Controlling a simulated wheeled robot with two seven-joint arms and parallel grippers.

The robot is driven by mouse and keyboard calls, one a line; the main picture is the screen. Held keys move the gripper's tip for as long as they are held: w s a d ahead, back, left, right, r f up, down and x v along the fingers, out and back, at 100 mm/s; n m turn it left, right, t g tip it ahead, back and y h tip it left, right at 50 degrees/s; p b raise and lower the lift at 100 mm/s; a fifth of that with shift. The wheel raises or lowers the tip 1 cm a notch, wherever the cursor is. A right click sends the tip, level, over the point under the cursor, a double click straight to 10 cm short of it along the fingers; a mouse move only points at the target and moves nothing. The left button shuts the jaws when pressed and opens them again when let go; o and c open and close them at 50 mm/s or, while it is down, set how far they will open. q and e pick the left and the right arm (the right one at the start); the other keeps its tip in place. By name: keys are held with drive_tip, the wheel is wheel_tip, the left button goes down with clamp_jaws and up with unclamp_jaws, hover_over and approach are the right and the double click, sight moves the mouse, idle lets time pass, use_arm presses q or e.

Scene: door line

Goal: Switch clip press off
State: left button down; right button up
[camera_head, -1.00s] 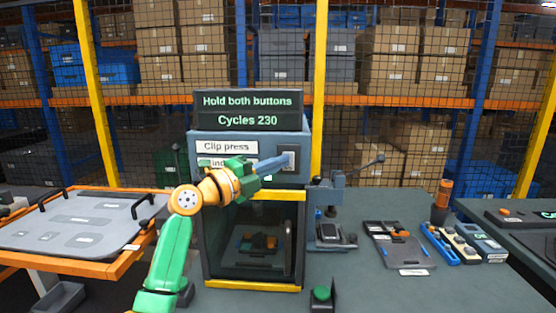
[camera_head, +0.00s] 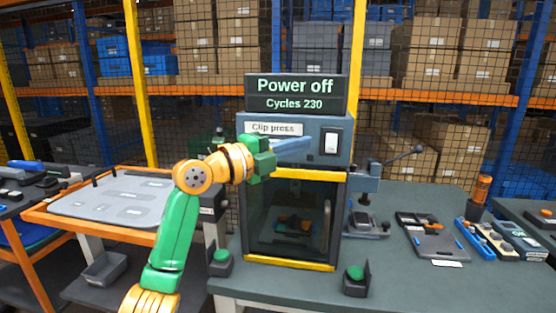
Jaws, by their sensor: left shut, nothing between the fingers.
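The clip press (camera_head: 262,207) stands on the grey bench, its yellow-edged window door shut. Its display (camera_head: 296,94) reads "Power off" and "Cycles 230". A white rocker switch (camera_head: 331,142) sits on the upper right of the front panel. My left gripper (camera_head: 308,146) is shut and empty in front of the panel, its blue-grey fingers pointing right at the switch, a little to its left. My left arm hides part of the panel below the "Clip press" label (camera_head: 274,129). My right gripper is out of view.
Two green buttons on dark stands, left (camera_head: 221,257) and right (camera_head: 355,274), flank the press front. A lever tool (camera_head: 365,215) stands right of the press. An orange-edged table with a grey tray (camera_head: 112,200) is at left. The bench front right is clear.

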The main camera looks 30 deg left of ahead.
use_arm(q)
drive_tip(key=s+d+f+n+g+y, duration=0.2)
drive_tip(key=s+f+n, duration=0.15)
drive_tip(key=f, duration=0.85)
drive_tip(key=s+d+f+n+g+y+b, duration=0.1)
drive_tip(key=s+f+n+g, duration=0.2)
drive_tip(key=f, duration=0.9)
drive_tip(key=s+d+f+n+g+y, duration=0.2)
drive_tip(key=f+n, duration=0.2)
drive_tip(key=f, duration=0.9)
drive_tip(key=s+a+f+n+g+y, duration=0.1)
drive_tip(key=s+f+n+g+y, duration=0.15)
drive_tip(key=s+f+n, duration=0.65)
drive_tip(key=s+f+n+g+y, duration=0.25)
drive_tip(key=s+f+g, duration=0.2)
drive_tip(key=s, duration=0.85)
wheel_tip(320, 180, down, 15)
drive_tip(key=s+h, duration=0.1)
drive_tip(key=s, duration=0.1)
drive_tip(key=s+a+f+g, duration=0.1)
drive_tip(key=s+a+f, duration=0.1)
drive_tip(key=s+f, duration=0.9)
drive_tip(key=shift+s+a, duration=0.25)
drive_tip(key=shift+s, duration=0.5)
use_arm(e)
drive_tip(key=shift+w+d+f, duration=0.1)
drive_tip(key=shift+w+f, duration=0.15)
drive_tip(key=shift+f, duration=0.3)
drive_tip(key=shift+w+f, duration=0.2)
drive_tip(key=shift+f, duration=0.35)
